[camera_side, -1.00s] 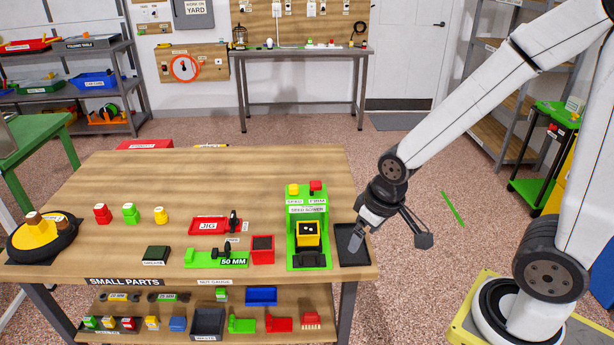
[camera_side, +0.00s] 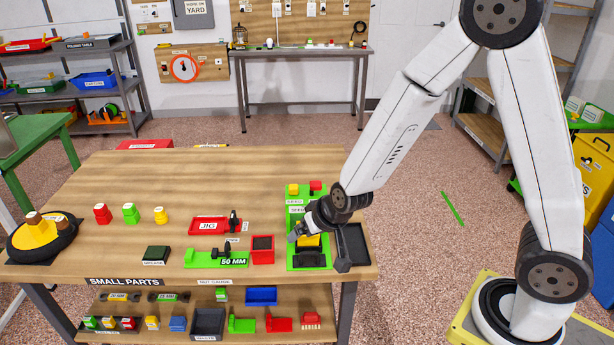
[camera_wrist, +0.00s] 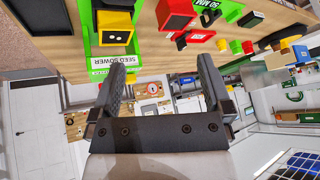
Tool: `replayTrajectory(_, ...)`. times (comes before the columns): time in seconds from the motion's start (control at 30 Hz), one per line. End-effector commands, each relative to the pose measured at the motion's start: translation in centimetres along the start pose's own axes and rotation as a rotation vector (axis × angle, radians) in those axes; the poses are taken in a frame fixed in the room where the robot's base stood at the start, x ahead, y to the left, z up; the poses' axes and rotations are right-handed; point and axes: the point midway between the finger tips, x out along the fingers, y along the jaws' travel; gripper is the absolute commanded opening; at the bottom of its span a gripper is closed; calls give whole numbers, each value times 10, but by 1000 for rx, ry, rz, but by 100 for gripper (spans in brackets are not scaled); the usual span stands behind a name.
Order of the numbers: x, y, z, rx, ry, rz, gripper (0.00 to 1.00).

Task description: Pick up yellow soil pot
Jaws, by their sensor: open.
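The yellow soil pot (camera_side: 309,241), a yellow cube-shaped pot, sits in the green seed sower (camera_side: 293,262) at the right front of the wooden workbench. In the side view my gripper overlaps its upper part. In the wrist view the pot (camera_wrist: 115,28) shows at the upper left, with dark soil and pale dots in it, beyond the left finger. My gripper (camera_side: 318,250) is over the seed sower, open and empty, its fingers apart. In the wrist view the gripper (camera_wrist: 160,69) has nothing between its fingertips. Contact with the pot cannot be seen.
Right of the sower is a black tray (camera_side: 356,246). Left of it stand a red box (camera_side: 263,250) and a green 50 MM fixture (camera_side: 215,259). Yellow and red buttons are at the sower's back. The bench's back middle is clear.

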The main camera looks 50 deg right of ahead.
Motion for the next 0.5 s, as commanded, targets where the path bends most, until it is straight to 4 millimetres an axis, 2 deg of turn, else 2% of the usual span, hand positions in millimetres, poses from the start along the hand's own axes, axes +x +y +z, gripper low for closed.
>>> replayTrajectory(0.1,25,-4,-6,61,80,36,100)
replayTrajectory(0.27,53,-2,-11,133,198,104,100)
replayTrajectory(0.5,86,13,-7,210,378,252,100)
